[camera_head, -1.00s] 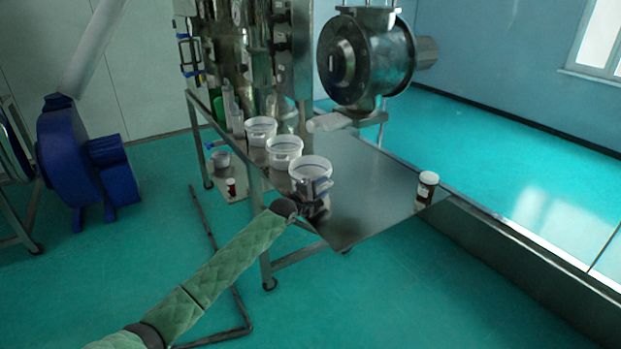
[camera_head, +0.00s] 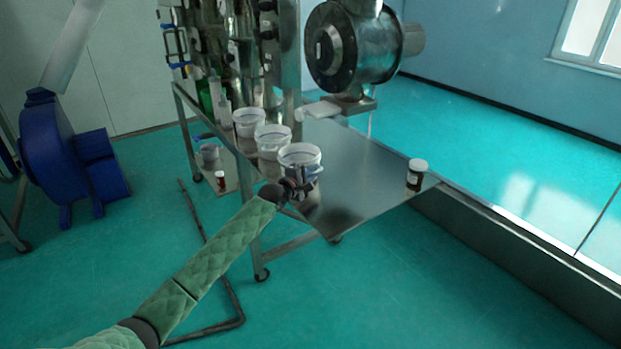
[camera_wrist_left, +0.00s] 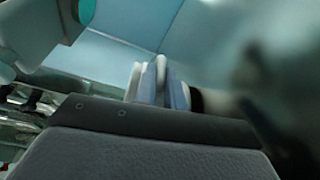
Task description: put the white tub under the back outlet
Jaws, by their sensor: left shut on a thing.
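Three white tubs stand in a row along the left side of the metal table (camera_head: 365,185): a back tub (camera_head: 249,122), a middle tub (camera_head: 272,138) and a near tub (camera_head: 300,156). My left gripper (camera_head: 301,187) is at the near tub's front side, low on its wall, and shut on it. The gripper hides part of that tub's lower front. I cannot tell whether the tub touches the table. In the left wrist view, pale upright edges (camera_wrist_left: 158,80) show past the gripper body, blurred. My right gripper is not in view.
A brown bottle with a white cap (camera_head: 416,175) stands near the table's right corner. A steel machine (camera_head: 350,45) stands behind the table. A lower shelf holds a grey tub (camera_head: 209,153) and a small bottle (camera_head: 220,180). The table's middle is clear.

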